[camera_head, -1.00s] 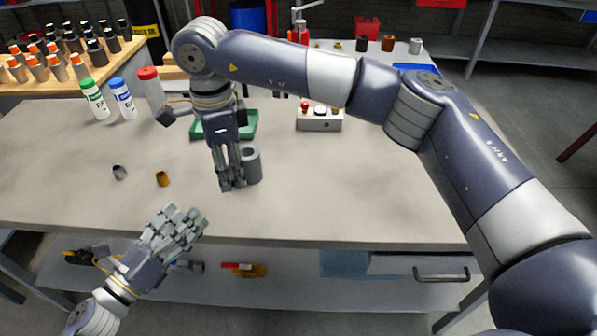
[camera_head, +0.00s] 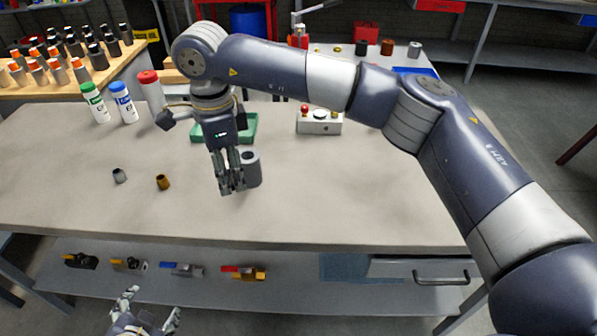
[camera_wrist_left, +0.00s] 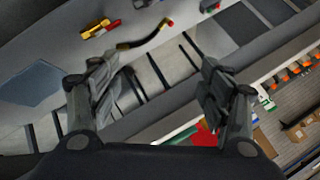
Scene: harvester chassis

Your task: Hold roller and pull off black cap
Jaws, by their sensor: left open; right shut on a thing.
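A grey roller (camera_head: 253,169) stands upright on the workbench, partly hidden by the fingers of my right gripper (camera_head: 232,187). The right gripper points down and is shut on it. I cannot clearly make out a separate black cap; the roller's top end looks dark. My left gripper (camera_head: 150,306) is open and empty at the bottom of the head view, in front of and below the bench edge. In the left wrist view its two fingers (camera_wrist_left: 158,92) are spread wide with nothing between them.
The workbench (camera_head: 330,205) has free room at right and front. Two small rings, one grey (camera_head: 119,176) and one brass (camera_head: 162,182), lie left of the roller. A green tray (camera_head: 247,130) and button box (camera_head: 319,122) stand behind. Several valve parts (camera_head: 183,269) lie on the lower shelf.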

